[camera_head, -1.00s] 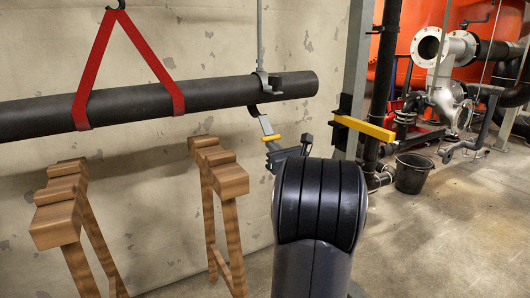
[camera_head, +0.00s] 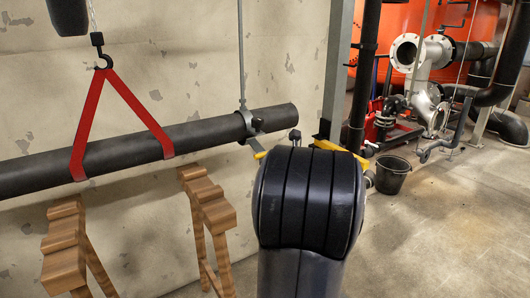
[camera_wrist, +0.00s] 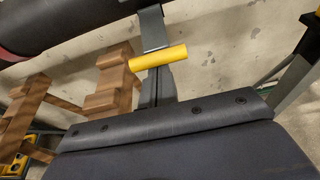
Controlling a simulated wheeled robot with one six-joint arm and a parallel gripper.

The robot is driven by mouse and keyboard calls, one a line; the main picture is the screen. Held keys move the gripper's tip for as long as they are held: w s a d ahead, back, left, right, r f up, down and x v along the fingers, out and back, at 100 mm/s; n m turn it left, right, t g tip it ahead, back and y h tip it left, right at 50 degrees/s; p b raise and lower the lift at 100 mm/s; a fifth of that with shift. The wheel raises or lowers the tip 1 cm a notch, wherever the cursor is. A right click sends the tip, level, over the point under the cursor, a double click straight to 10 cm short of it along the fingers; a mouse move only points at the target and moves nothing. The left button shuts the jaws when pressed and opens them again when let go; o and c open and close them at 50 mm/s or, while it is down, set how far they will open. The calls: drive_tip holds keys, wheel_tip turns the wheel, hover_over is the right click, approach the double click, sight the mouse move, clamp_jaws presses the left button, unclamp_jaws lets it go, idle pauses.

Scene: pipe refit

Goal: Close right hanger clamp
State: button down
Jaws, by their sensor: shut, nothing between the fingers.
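The right hanger clamp (camera_head: 249,123) hangs on a rod around the dark pipe (camera_head: 210,133), near the pipe's right end. Its lower part reaches below the pipe and ends in a yellow grip (camera_head: 260,155). In the wrist view the yellow grip (camera_wrist: 158,57) is at the end of a grey strap (camera_wrist: 153,28), with the pipe at the upper left. My gripper (camera_wrist: 158,86) is shut and empty, just below the yellow grip in that picture; I cannot tell whether they touch. My arm hides most of the gripper in the head view. The clamp's latch is too small to judge.
A red sling (camera_head: 83,125) on a black hook holds the pipe at the left. Wooden trestles (camera_head: 207,210) stand below it. A grey post (camera_head: 336,75) with a yellow bar (camera_head: 340,151) stands right of the pipe end. A black bucket (camera_head: 391,174) is on the floor, with open floor at the right.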

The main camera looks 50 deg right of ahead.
drive_tip(key=shift+g, duration=0.7)
drive_tip(key=r+p, duration=0.3)
drive_tip(key=p, duration=0.2)
drive_tip(key=s+r+p, duration=0.1)
drive_tip(key=r+p, duration=0.1)
drive_tip(key=p, duration=0.1)
drive_tip(key=shift+a+r, duration=0.1)
drive_tip(key=shift+r, duration=0.2)
drive_tip(key=shift+w+r, duration=0.1)
drive_tip(key=shift+r, duration=0.1)
